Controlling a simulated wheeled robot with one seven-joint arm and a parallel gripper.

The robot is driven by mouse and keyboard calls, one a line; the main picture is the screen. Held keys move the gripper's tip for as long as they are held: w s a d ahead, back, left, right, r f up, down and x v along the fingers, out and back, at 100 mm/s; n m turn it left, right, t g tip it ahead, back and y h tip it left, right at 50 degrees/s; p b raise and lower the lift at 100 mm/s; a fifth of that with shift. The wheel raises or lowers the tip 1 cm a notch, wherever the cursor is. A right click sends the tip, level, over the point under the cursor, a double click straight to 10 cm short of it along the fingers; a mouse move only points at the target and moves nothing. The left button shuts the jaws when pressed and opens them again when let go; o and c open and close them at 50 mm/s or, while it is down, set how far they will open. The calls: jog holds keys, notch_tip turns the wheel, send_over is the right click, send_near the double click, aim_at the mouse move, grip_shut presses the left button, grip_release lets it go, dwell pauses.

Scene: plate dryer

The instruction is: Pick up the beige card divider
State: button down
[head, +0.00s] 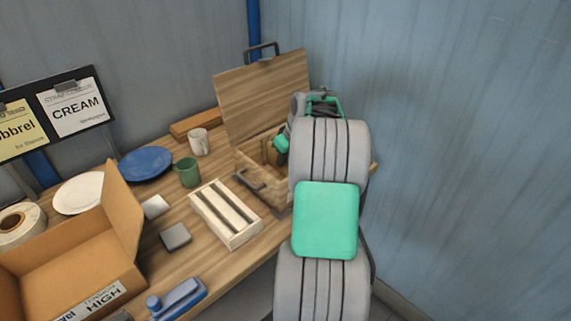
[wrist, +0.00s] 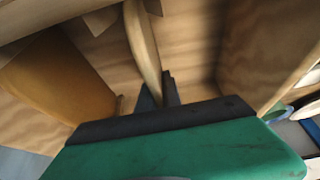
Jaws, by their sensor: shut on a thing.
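The beige card divider (wrist: 143,45) is a thin upright piece seen nearly edge-on in the wrist view. My gripper (wrist: 160,88) is shut on its lower end, with a dark finger on each side. In the head view my gripper (head: 278,150) is down inside the open wooden case (head: 262,188), and my arm covers the case's right part. The divider cannot be told apart clearly in the head view.
The case's lid (head: 262,92) stands open behind. A tan curved piece (wrist: 60,78) is left of my fingers.

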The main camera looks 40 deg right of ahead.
dwell(0.5)
notch_tip(320, 180, up, 18)
jog(key=p, duration=0.3)
